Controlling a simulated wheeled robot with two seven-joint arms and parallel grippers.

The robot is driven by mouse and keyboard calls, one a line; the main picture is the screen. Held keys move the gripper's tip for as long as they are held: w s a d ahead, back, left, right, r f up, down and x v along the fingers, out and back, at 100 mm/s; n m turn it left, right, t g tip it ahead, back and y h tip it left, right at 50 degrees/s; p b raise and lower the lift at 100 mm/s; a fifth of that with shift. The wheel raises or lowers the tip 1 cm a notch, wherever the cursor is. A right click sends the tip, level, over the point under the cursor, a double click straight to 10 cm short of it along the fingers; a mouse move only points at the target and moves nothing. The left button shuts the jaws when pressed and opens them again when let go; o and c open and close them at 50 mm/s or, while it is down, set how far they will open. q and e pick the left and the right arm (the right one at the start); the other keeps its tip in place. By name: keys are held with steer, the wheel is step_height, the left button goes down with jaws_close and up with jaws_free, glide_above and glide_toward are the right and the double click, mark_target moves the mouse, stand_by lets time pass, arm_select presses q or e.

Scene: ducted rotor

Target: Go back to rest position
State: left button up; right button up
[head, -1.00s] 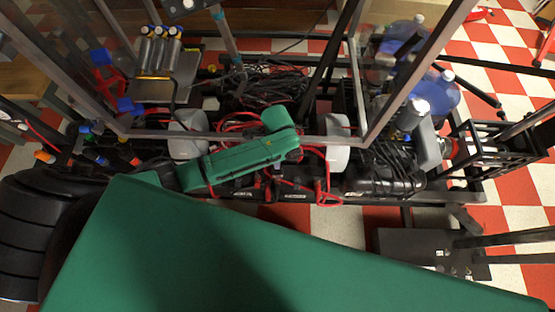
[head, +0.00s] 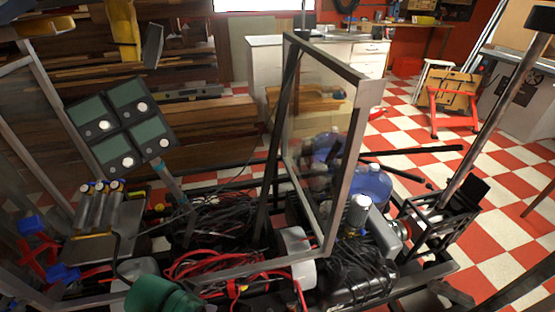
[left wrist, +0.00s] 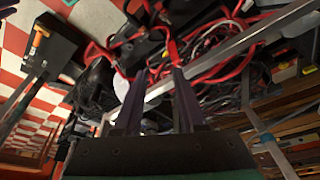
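My left gripper (left wrist: 159,76) shows in the left wrist view. Its two dark fingers stand apart with nothing held between them. In the head view only a green rounded part of my own arm (head: 160,295) shows at the bottom edge, in front of the machine. The gripper itself is not clear there. My right gripper is in neither current view.
A metal-framed clear panel (head: 325,160) stands upright on the machine. Silver cylinders (head: 100,205) are at left, blue bottles (head: 370,185) at right. A panel with four green screens (head: 122,125) is behind. The checkered floor (head: 500,235) at right is partly clear.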

arm_select(q)
steer(key=s+a+r+n+y, duration=0.1)
steer(key=s+a+r+n, duration=0.15)
steer(key=a, duration=0.25)
steer(key=s+f+g, duration=0.1)
steer(key=s+f, duration=0.1)
steer(key=f, duration=1.1)
steer(key=s+f, duration=0.2)
steer(key=f, duration=1)
steer(key=s+a+f+g, duration=0.1)
steer(key=s+a+f, duration=0.2)
steer(key=s+f, duration=1)
steer(key=shift+s+f+m, duration=0.15)
steer(key=shift+s+m, duration=0.2)
steer(key=shift+s, duration=0.75)
